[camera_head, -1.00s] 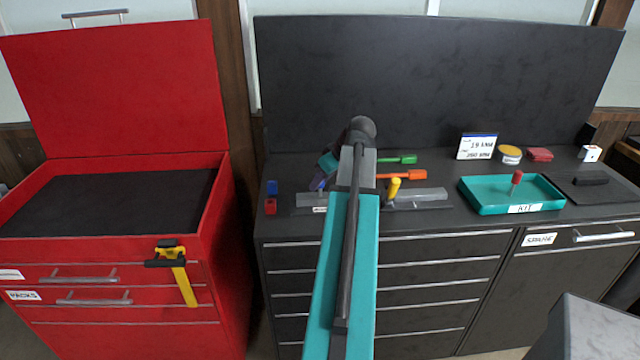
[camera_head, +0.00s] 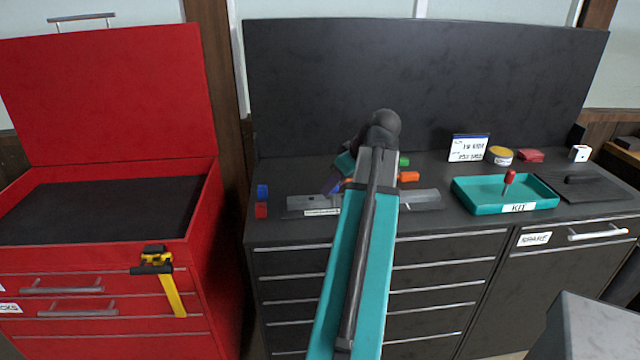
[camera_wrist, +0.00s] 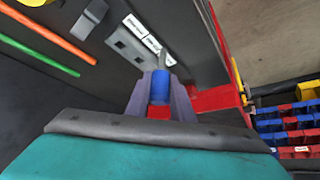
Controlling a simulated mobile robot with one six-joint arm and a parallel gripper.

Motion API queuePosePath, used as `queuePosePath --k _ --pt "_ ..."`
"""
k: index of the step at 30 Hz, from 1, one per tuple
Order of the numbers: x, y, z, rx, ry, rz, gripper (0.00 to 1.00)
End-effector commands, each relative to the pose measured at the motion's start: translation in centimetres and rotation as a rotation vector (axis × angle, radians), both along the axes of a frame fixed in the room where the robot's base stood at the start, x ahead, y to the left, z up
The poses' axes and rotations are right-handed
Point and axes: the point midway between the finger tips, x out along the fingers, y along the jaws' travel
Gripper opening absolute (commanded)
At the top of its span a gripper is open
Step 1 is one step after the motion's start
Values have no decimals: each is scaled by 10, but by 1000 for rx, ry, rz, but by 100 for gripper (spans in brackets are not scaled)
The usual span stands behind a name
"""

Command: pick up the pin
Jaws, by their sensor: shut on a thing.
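My gripper (camera_head: 332,186) shows as a purple tip beside my teal arm, just above the grey slotted plate on the dark bench. In the wrist view, the purple-grey fingers of my gripper (camera_wrist: 160,98) are shut on a pin (camera_wrist: 160,84) with a blue cylindrical body. A grey shaft sticks out beyond the fingertips. A small red piece shows between the fingers below the blue part; I cannot tell whether it belongs to the pin. In the head view the held pin is too hidden to make out.
The grey plate (camera_head: 300,203) has a white label. My arm partly covers green (camera_head: 404,161) and orange (camera_head: 409,177) handles. A teal KIT tray (camera_head: 470,206) holds a red-topped piece (camera_head: 510,177). Blue (camera_head: 262,191) and red (camera_head: 261,210) blocks lie left; the red chest (camera_head: 200,215) stands open.

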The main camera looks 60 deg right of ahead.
Motion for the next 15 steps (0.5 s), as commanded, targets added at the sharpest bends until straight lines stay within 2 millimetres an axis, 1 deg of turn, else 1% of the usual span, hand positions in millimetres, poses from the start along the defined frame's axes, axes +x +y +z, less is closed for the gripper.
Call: queuePosePath --k 1,6,10,15 --pt "-11 5 -1 -1 -1 -2 0" --pt "-39 12 2 -2 0 -2 0" --pt "-53 16 4 0 0 -1 0" --pt "-62 20 6 0 0 1 0"
